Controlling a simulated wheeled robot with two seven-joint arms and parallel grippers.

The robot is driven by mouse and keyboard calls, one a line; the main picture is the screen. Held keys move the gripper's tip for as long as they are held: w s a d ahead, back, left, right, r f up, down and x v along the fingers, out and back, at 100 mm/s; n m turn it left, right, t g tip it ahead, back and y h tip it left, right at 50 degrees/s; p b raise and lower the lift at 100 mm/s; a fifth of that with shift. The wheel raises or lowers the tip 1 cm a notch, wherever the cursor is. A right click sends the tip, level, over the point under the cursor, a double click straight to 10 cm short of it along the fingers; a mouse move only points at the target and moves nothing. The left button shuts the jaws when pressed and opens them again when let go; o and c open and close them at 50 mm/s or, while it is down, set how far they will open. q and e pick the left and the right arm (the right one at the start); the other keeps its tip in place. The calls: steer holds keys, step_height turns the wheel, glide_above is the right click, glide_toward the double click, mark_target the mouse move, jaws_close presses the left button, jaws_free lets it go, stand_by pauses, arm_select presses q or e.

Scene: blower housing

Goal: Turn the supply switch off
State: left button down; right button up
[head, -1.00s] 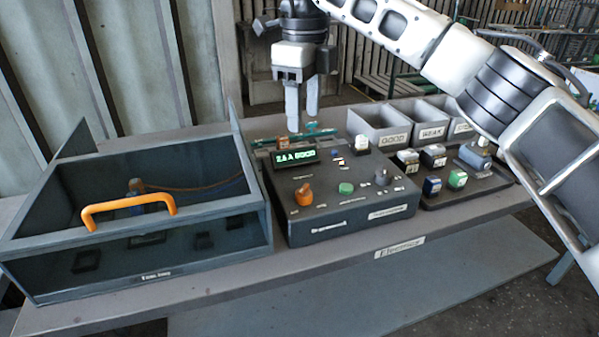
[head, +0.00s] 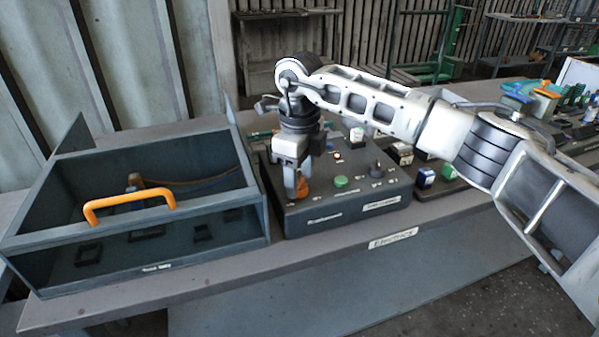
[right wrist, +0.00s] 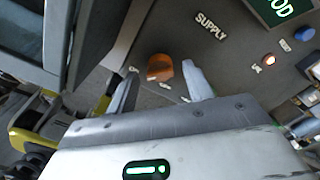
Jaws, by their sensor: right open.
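The supply switch is an orange rotary knob (head: 303,187) at the front left of the dark control box (head: 340,216). In the right wrist view the orange knob (right wrist: 160,68) sits below the SUPPLY lettering, between and just beyond the two fingertips. My right gripper (head: 296,192) is over the box's front left, pointing down, with its fingers partly covering the knob. In the right wrist view its fingers (right wrist: 160,85) are apart, one on each side of the knob. I cannot tell whether they touch it. A red lamp (right wrist: 269,60) shows on the panel. My left gripper is not in view.
A dark open-topped case with an orange handle (head: 129,206) stands left of the box. Small blocks (head: 425,177) stand to the right.

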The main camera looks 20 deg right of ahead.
steer(key=c, duration=1)
steer(key=shift+o, duration=0.2)
